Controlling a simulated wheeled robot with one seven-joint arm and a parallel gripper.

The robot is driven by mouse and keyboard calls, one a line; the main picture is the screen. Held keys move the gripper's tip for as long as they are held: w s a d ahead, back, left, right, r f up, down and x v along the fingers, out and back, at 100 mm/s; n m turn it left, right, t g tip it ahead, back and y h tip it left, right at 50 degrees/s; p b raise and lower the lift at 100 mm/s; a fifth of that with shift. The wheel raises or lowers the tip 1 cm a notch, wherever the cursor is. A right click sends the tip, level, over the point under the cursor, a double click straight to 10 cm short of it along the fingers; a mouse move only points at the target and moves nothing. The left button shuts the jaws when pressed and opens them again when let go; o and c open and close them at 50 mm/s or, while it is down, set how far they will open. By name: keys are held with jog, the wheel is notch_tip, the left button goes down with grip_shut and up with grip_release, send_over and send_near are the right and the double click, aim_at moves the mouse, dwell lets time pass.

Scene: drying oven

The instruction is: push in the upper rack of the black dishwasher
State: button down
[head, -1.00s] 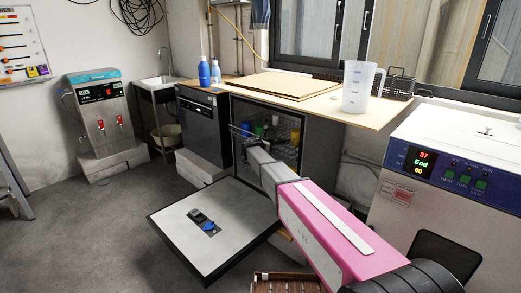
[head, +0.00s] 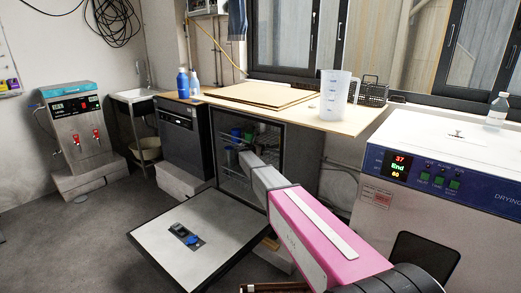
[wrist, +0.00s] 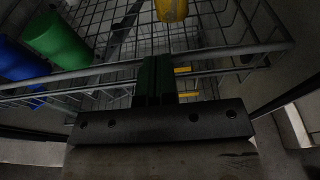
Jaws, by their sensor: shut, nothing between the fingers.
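The black dishwasher (head: 300,160) stands under the wooden counter with its door (head: 222,228) folded down. Its wire upper rack (wrist: 215,52) holds a blue cup (wrist: 20,62), a green cup (wrist: 57,38) and a yellow cup (wrist: 171,9) in the wrist view. In the head view, the blue cup (head: 236,133) shows inside the opening, and my arm covers part of the rack. My gripper (wrist: 157,68) is shut and empty, its dark green fingertips at the rack's front rail. I cannot tell whether they touch it. The head view hides the fingertips.
The lowered door fills the floor space in front of the opening. A drying oven (head: 440,190) stands at the right. A second dark appliance (head: 183,140) stands left of the dishwasher. A clear measuring jug (head: 338,100) is on the counter. The floor at left is free.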

jog(key=shift+w+d, duration=0.2)
jog(key=shift+w, duration=0.1)
